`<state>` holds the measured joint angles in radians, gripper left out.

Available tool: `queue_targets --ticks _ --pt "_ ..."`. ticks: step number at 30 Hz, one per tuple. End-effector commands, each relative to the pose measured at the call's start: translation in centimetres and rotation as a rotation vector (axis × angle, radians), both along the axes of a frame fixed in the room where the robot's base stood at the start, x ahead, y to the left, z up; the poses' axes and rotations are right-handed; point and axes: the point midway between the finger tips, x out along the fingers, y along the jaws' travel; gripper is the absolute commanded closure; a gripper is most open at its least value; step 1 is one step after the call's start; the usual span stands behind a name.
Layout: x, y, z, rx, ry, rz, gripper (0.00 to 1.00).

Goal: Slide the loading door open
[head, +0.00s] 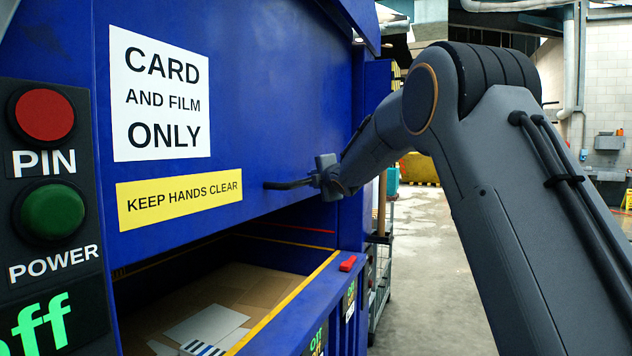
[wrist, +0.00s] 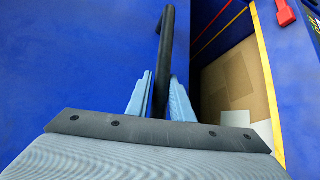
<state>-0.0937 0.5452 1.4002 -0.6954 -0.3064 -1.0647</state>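The loading door (head: 262,110) is a blue panel on the front of a blue machine, with a white card-and-film sign and a yellow keep-hands-clear label. An opening shows below its lower edge, so the door stands partly open. A dark bar handle (head: 287,185) sticks out near its lower right edge. My gripper (head: 318,178) is at this handle. In the wrist view the handle (wrist: 167,45) runs between the two pale blue fingers of my gripper (wrist: 160,100), which lie close against it on both sides. The fingertips' far side is hidden.
Flat cardboard (head: 225,295) lies inside the opening, behind a yellow-edged sill (head: 285,303). A red latch-like piece (head: 347,264) sits on the sill's right end. A control panel with a red button (head: 45,115) and green button (head: 53,211) is at left. Open floor (head: 430,270) lies right.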

Motion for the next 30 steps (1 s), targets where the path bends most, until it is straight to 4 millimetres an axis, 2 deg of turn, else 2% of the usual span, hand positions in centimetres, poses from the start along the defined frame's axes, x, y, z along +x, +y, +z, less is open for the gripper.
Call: queue_targets --ticks 1,3,14,30 --pt "0.0 0.1 0.2 0.000 -0.003 0.002 0.71" --pt "0.0 0.0 0.1 -0.001 -0.001 0.000 0.65" --pt "-0.3 -0.4 -0.1 -0.001 0.002 -0.004 0.65" --pt "-6.4 -2.2 0.8 -0.002 0.000 -0.003 0.65"
